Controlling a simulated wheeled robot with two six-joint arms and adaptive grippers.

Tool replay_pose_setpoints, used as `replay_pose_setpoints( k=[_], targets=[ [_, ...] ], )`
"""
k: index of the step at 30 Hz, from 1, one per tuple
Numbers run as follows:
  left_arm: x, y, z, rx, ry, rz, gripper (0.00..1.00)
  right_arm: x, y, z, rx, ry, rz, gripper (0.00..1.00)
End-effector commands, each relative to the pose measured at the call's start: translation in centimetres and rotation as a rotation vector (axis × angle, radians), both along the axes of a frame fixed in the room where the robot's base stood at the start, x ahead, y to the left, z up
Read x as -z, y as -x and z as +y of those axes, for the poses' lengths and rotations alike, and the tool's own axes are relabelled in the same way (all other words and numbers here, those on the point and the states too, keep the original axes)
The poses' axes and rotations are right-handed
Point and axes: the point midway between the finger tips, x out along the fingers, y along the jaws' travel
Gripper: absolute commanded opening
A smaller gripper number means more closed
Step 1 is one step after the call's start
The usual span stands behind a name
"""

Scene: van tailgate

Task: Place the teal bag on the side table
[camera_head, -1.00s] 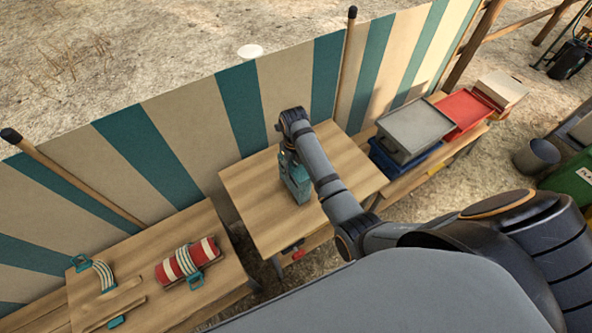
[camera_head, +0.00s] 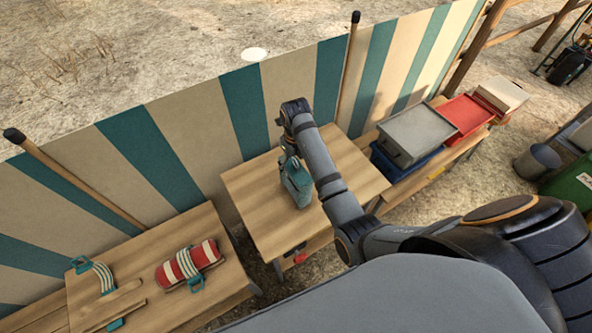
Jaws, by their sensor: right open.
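The teal bag (camera_head: 298,187) stands on the wooden side table (camera_head: 258,212) in the middle of the head view. Its lower body appears to rest on the tabletop, and its narrower top reaches up to my right gripper (camera_head: 290,156). My right gripper is open, pointing down right at the top of the bag. The wrist and arm partly hide the fingers and the bag's right side, so I cannot tell whether the fingers touch it. My left gripper is not in view.
A red-and-white striped roll (camera_head: 190,264) and several slats lie on another wooden table (camera_head: 228,270) at lower left. Grey (camera_head: 412,134) and red (camera_head: 463,118) bins stand on a bench at right. A striped windbreak (camera_head: 180,155) runs behind the tables.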

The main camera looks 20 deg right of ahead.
Motion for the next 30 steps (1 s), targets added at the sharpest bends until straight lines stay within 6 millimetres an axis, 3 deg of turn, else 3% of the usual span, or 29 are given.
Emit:
replay_pose_setpoints(
  k=[4, 9, 30],
  targets=[
    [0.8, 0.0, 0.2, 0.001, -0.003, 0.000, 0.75, -3.8, -0.1, 0.0, 0.001, 0.000, -0.006, 0.71],
    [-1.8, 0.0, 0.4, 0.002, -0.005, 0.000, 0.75, -7.8, 0.0, 0.0, 0.001, 0.000, 0.001, 0.71],
    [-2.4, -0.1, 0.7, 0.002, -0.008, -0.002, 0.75, -8.2, 0.0, 0.0, -0.003, 0.000, 0.000, 0.71]
  ],
)
